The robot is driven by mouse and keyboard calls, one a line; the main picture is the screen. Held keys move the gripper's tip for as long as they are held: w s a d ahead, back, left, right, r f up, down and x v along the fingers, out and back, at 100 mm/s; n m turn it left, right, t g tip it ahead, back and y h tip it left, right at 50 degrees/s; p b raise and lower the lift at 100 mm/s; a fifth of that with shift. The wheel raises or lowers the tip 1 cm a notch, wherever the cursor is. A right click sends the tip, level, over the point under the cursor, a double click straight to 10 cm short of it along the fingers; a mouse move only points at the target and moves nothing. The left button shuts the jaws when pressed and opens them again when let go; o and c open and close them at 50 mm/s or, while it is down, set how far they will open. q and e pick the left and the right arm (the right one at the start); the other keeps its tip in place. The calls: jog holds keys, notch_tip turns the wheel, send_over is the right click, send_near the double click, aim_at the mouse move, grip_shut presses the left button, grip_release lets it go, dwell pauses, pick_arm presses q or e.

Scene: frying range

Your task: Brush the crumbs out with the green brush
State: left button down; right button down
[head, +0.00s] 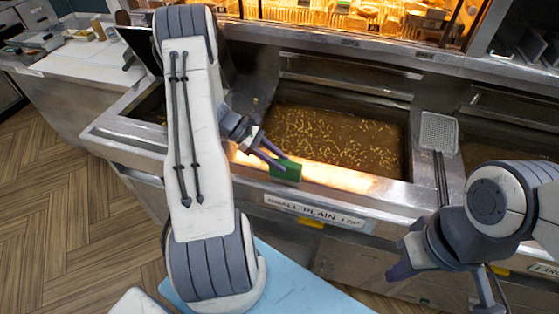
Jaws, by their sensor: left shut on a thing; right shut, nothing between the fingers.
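The green brush (286,170) is a small green block at the front rim of the fryer vat. My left gripper (276,160) is shut on it from the left. I cannot tell whether the brush touches the metal rim. Many pale yellow crumbs (335,138) are scattered over the brown oil surface in the vat (300,95). My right gripper (400,270) is shut and empty in front of the fryer, at the lower right. My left arm hides the left part of the fryer.
A skimmer with a square mesh head (438,132) lies on the divider right of the vat. A label plate (314,211) is on the fryer front. A lit food cabinet (350,18) stands behind. A white counter (75,62) is at the left.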

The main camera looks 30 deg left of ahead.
pick_arm(q)
notch_tip(320, 180, up, 6)
jog(key=p, duration=0.3)
jog(key=shift+f+p, duration=0.15)
jog(key=shift+p, duration=0.25)
jog(key=shift+f, duration=0.1)
